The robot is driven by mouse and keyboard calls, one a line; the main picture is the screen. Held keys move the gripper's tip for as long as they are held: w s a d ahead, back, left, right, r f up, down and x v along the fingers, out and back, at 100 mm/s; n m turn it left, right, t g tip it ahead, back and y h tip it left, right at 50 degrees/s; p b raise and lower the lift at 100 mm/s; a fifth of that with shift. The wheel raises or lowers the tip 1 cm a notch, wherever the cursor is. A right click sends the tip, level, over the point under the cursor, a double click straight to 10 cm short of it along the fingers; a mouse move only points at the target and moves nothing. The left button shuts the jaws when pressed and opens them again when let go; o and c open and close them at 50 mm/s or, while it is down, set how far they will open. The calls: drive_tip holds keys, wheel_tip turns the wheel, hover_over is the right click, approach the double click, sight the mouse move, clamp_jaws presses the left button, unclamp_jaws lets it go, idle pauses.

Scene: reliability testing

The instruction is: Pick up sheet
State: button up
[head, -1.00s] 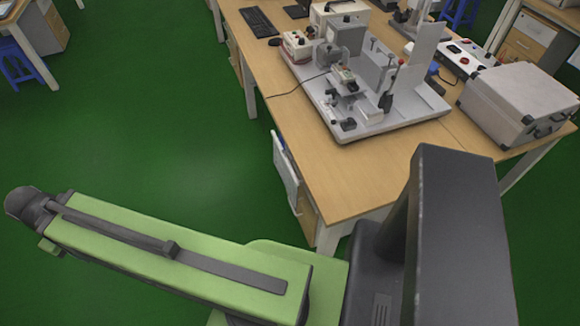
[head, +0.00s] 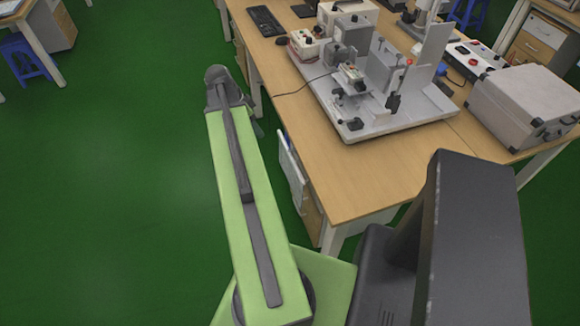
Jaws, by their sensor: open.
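A pale, flat sheet-like item (head: 291,165) hangs upright against the left side of the near table, beside its wooden drawer unit. It could be the sheet, but it is too small to be sure. My green arm reaches forward, with its far joint to the left of this item and apart from it in the picture. My gripper cannot be made out; it seems hidden beyond the far end of the arm.
The wooden table (head: 375,180) carries a test rig on a grey base plate (head: 385,128), a silver case (head: 525,103), a keyboard (head: 266,21) and a control box (head: 476,58). A blue stool (head: 30,60) stands far left. The green floor left of the table is clear.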

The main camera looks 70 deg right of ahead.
drive_tip(key=m, duration=0.2)
approach(290, 151)
drive_tip(key=shift+g, duration=0.3)
drive_tip(key=b+x, duration=0.3)
drive_tip(key=b, duration=0.2)
drive_tip(key=b+x, duration=0.2)
drive_tip(key=b, duration=0.3)
drive_tip(key=w+b+x, duration=0.1)
drive_tip(key=b+x, duration=0.2)
drive_tip(key=b, duration=0.3)
drive_tip(key=shift+s+d+f, duration=0.1)
drive_tip(key=shift+s+f, duration=0.05)
drive_tip(key=shift+f, duration=0.25)
drive_tip(key=shift+r, duration=0.2)
clamp_jaws()
